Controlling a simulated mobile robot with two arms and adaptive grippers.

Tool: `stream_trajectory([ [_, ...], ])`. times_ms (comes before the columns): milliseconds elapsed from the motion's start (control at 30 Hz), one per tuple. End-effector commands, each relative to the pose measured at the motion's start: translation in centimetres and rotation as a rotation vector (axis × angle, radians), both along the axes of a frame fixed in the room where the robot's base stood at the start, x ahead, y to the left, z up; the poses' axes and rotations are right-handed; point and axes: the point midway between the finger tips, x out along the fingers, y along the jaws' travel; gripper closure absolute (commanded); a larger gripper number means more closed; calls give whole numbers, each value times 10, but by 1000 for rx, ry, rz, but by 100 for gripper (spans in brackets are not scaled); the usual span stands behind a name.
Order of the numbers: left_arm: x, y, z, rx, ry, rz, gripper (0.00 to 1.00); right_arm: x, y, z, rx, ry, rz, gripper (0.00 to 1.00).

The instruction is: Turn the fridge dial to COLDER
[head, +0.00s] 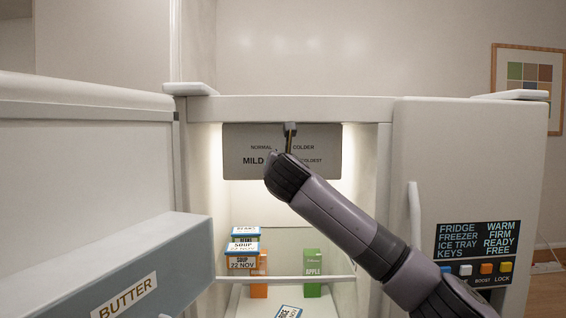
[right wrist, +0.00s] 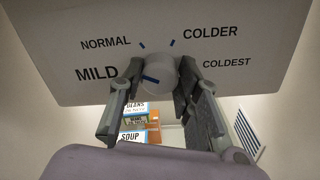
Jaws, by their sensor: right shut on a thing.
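The fridge dial (right wrist: 162,68) is a round pale grey knob on a grey panel (right wrist: 90,20) printed MILD, NORMAL, COLDER and COLDEST. A blue mark on the knob points left, toward MILD. Blue ticks show on the panel by NORMAL and COLDER. My right gripper (right wrist: 160,80) is shut on the dial, one finger on each side. In the head view the panel (head: 240,135) hangs at the top of the open compartment, and my right arm hides much of its lower middle. My left gripper is not in view.
Soup and beans boxes (head: 243,250) and a green apple carton (head: 312,268) stand on the shelf below the panel. The open door with a butter bin (head: 130,290) is at left. A closed door with a handle (head: 415,215) and button display (head: 477,250) is at right.

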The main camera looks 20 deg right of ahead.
Motion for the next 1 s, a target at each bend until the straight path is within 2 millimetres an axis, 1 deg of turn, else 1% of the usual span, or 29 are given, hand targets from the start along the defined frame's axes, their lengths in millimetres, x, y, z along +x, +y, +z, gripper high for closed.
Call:
stream_trajectory([
  [433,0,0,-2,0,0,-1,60,0,0,-1,409,-119,0,97],
  [1000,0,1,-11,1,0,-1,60,0,0,-2,930,-268,0,97],
])
